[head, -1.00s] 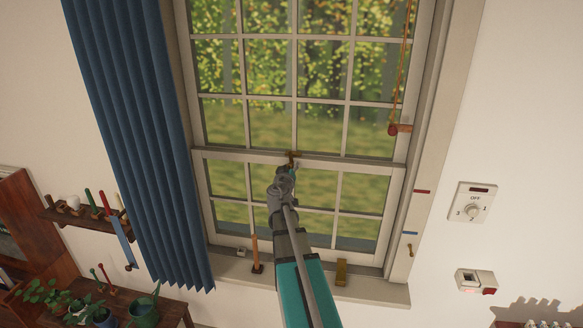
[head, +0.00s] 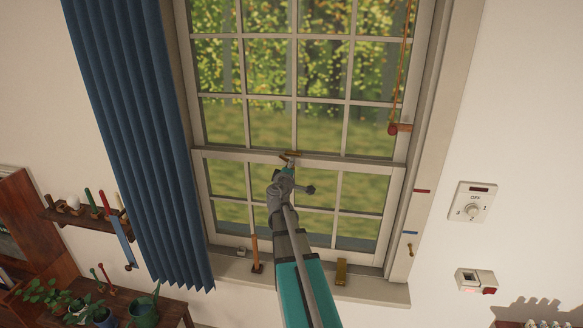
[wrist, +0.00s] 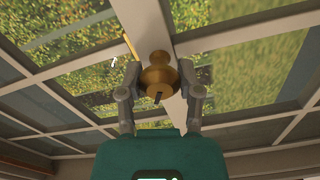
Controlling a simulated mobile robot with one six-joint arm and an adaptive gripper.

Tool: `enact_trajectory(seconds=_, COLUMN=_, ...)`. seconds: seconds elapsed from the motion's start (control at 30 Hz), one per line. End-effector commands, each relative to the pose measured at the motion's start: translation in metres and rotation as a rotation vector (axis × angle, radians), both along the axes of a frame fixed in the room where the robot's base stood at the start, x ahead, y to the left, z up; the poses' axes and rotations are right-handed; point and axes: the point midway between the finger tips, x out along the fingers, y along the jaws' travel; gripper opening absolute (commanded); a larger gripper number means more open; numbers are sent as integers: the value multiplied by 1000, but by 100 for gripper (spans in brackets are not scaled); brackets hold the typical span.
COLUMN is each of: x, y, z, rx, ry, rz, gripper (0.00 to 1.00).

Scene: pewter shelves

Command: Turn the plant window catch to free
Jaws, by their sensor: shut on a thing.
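The brass window catch (head: 294,153) is on the meeting rail of the sash window, in the middle of the window. In the wrist view its round knob (wrist: 157,78) sits between my two fingers, and a thin brass bar (wrist: 130,45) points up and left from beside it. My gripper (head: 287,163) is at the catch from below; in the wrist view the fingers of my gripper (wrist: 159,72) are closed on the knob from both sides. In the head view my gripper hides part of the catch.
A blue curtain (head: 135,140) hangs at the left. A red pull on a cord (head: 394,129) hangs at the upper right of the window. The sill holds an orange upright stick (head: 256,253) and a brass block (head: 341,272). A dial plate (head: 472,207) is on the right wall.

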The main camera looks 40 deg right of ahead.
Motion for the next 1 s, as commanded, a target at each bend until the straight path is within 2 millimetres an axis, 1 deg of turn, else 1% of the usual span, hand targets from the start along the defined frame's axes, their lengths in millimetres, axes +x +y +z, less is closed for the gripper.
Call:
enact_trajectory(seconds=0.03, x=-2, y=2, z=-1, rx=-26, ry=32, rz=2, gripper=0)
enact_trajectory(seconds=0.3, x=-2, y=3, z=-2, rx=-185, ry=218, rz=3, gripper=0)
enact_trajectory(seconds=0.5, x=-2, y=3, z=-2, rx=-274, ry=322, rz=4, gripper=0)
enact_trajectory(seconds=0.7, x=-2, y=3, z=-2, rx=-325, ry=383, rz=3, gripper=0)
enact_trajectory(seconds=1.0, x=-2, y=2, z=-2, rx=-344, ry=405, rz=3, gripper=0)
